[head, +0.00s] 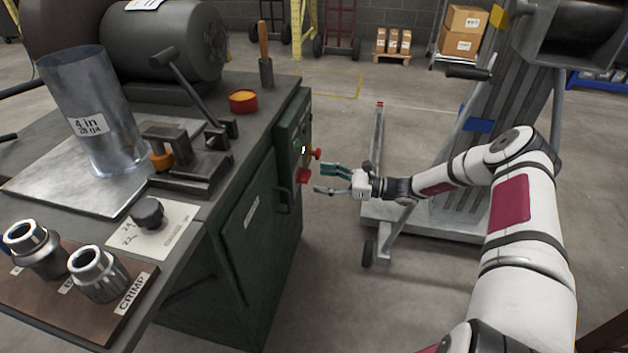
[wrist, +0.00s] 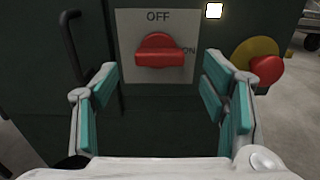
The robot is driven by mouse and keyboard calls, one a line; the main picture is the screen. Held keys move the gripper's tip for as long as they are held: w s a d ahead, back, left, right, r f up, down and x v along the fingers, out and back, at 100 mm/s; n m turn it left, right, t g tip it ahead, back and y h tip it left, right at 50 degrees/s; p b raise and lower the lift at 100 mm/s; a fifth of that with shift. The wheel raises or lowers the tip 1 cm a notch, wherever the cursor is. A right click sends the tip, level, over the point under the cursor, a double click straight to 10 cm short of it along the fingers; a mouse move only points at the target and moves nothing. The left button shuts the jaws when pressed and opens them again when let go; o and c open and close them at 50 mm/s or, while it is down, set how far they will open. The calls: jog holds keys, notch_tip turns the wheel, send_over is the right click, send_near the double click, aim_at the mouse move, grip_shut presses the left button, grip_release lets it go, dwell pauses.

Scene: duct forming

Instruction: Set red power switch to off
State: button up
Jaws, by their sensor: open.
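The red power switch (wrist: 160,50) sits on a pale plate with OFF printed above it and ON at its right. Its handle lies crosswise, with its right end at the ON label. In the head view the red switch (head: 303,176) shows on the end face of the dark green cabinet. My gripper (head: 327,179) is open just in front of that face, to the right of the switch. In the wrist view my open gripper (wrist: 160,85) has one finger on each side below the switch. Nothing is between the fingers, and they look apart from the switch.
A red knob on a yellow base (wrist: 267,68) is right of the switch, near the right finger. A lit white indicator (wrist: 214,11) is above it. A cabinet handle (wrist: 72,45) stands out at left. A grey wheeled stand (head: 400,210) is behind my arm.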

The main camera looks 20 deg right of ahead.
aim_at(304, 176)
jog(key=shift+x, duration=1.6)
jog(key=c, duration=1.1)
jog(key=shift+c, duration=0.2)
jog(key=shift+n, duration=0.4)
jog(key=shift+s+r+n, duration=0.1)
jog(key=shift+n, duration=8.4)
